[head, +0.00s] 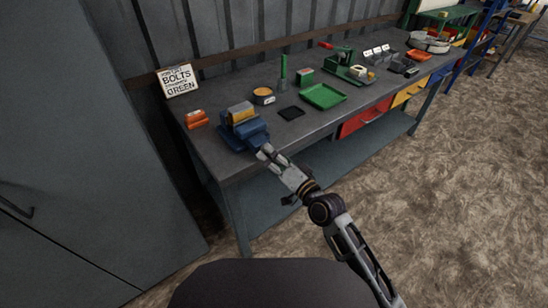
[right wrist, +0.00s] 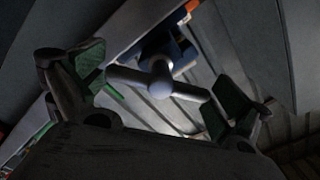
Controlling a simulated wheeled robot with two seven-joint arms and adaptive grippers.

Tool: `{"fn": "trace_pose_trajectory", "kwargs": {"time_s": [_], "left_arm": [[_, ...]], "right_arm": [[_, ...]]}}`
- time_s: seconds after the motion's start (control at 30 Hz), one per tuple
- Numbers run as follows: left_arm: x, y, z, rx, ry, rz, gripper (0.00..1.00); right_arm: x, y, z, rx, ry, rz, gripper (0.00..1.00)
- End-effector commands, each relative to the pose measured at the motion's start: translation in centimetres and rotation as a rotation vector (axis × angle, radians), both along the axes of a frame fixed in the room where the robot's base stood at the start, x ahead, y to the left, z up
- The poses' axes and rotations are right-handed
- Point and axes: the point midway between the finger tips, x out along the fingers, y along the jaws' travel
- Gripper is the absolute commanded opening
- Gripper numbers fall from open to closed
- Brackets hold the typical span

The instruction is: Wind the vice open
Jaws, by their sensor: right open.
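The blue vice (head: 240,135) stands on the near left corner of the workbench, with a yellow and grey block (head: 241,113) at its jaws. How far the jaws are apart is too small to tell. My right gripper (head: 268,154) is at the vice's front, on the handle side. In the right wrist view my right gripper (right wrist: 160,88) is open, with green pads on both fingers. The vice's grey handle bar (right wrist: 187,92) with its round hub (right wrist: 161,70) lies across the gap between the fingers. I cannot tell whether a finger touches it. My left gripper is not in view.
On the workbench (head: 222,165) are orange blocks (head: 196,119), a round tin (head: 263,96), a black pad (head: 291,112) and a green tray (head: 323,96). A sign (head: 178,81) stands at the back. A grey cabinet (head: 80,150) is at the left. Open floor lies right.

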Motion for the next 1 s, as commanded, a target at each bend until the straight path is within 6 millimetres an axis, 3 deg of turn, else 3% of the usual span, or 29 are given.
{"fn": "trace_pose_trajectory", "kwargs": {"time_s": [0.1,0.33,0.73,1.0], "left_arm": [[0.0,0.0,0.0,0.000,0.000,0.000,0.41],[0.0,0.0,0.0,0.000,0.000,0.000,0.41],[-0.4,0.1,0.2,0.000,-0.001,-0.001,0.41],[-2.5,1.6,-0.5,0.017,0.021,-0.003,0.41]], "right_arm": [[0.0,0.0,0.0,0.000,0.000,0.000,0.99],[0.0,0.0,0.0,0.001,0.001,0.000,0.69],[0.0,0.0,0.1,-0.040,-0.029,0.000,0.69],[0.0,0.0,0.1,-0.163,-0.114,0.001,0.69]]}}
